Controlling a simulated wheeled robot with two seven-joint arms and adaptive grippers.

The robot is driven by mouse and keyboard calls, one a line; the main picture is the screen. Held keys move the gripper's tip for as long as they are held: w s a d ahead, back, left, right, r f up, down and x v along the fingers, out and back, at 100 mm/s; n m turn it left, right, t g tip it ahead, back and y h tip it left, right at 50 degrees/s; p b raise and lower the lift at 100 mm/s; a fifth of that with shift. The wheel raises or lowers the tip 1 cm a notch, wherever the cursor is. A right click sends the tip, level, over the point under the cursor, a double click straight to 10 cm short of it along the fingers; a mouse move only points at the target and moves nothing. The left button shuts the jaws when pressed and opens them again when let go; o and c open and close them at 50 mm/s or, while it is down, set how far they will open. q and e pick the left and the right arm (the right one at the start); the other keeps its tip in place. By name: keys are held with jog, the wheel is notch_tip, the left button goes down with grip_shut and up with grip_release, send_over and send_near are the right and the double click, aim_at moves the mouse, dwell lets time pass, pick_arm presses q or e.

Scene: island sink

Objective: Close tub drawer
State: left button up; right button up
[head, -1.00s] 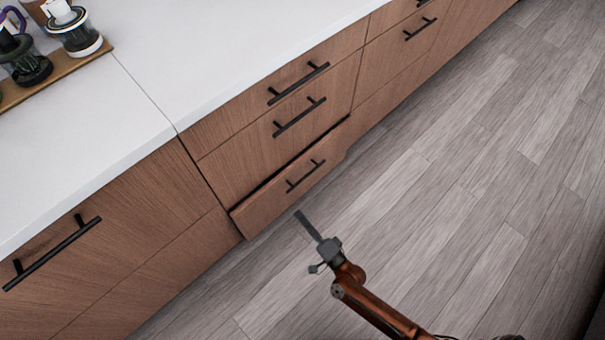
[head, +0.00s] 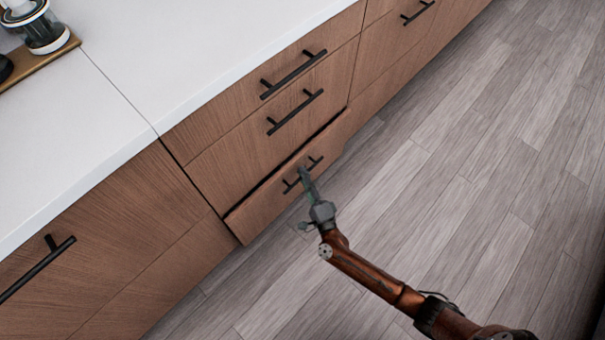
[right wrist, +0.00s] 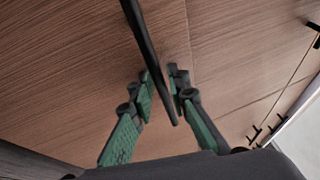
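The bottom drawer (head: 262,205) of the wooden cabinet stands a little way out, with a dark gap along its top edge. Its black bar handle (head: 316,160) is partly covered by my right gripper (head: 304,174) in the head view. In the right wrist view, my right gripper (right wrist: 163,82) has its two green-padded fingers apart, one on each side of the black handle (right wrist: 150,55). Wood shows between the fingertips. I cannot tell whether either finger touches the bar. My left gripper is not in view.
Two shut drawers with black handles (head: 294,112) sit above it, under the white countertop (head: 180,60). A cabinet front (head: 110,215) is at the left. A wooden tray (head: 45,62) with jars stands on the counter. The grey plank floor (head: 470,190) is clear.

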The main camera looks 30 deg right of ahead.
jog(key=shift+c, duration=0.7)
grip_shut()
